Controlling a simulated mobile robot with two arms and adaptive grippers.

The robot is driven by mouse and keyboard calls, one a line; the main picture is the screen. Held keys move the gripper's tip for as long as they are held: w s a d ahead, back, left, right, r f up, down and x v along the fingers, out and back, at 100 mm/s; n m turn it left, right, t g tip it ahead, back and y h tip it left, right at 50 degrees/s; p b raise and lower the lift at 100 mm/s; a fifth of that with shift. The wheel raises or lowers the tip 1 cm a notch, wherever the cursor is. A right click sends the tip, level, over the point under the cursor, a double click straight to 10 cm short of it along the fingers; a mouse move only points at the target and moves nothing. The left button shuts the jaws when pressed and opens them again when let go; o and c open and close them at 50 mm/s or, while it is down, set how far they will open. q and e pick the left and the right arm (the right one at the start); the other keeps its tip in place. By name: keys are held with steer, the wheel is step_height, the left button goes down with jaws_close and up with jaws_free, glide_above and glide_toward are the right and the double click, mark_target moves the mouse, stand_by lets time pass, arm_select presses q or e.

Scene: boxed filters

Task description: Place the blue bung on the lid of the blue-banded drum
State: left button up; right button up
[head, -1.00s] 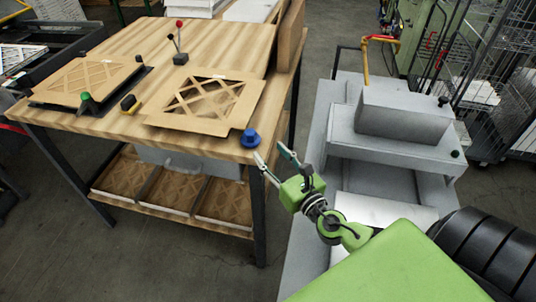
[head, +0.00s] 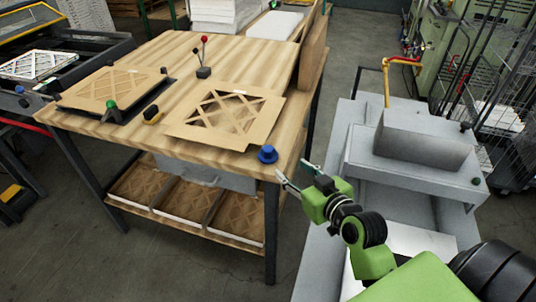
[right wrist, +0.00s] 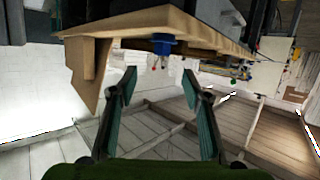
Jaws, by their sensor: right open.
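The blue bung (head: 267,154) stands on the near right corner of the wooden table (head: 150,62). It also shows in the right wrist view (right wrist: 162,46), at the table edge ahead of the fingers. My right gripper (head: 294,172) is open and empty, just off the table corner, to the right of the bung and nearer me. Its two fingers (right wrist: 158,88) are spread apart in the right wrist view and do not touch the bung. No blue-banded drum can be made out. My left gripper is not in view.
A framed filter (head: 228,117) lies behind the bung, with another filter (head: 115,88) to its left. A grey machine (head: 425,135) stands right of the table. Boxed filters (head: 237,222) fill the lower shelf.

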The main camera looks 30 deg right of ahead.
mark_target(271, 153)
steer(key=p+x, duration=0.1)
steer(key=x, duration=0.7)
steer(key=shift+w+a+r+p, duration=0.1)
steer(key=shift+w+a+p, duration=0.05)
steer(key=shift+w+p, duration=0.25)
steer(key=shift+w, duration=0.15)
steer(key=p+x, duration=0.2)
steer(key=x, duration=0.2)
steer(key=shift+w+f, duration=0.3)
steer(key=shift+w, duration=0.05)
steer(key=shift+s, duration=0.1)
jaws_close()
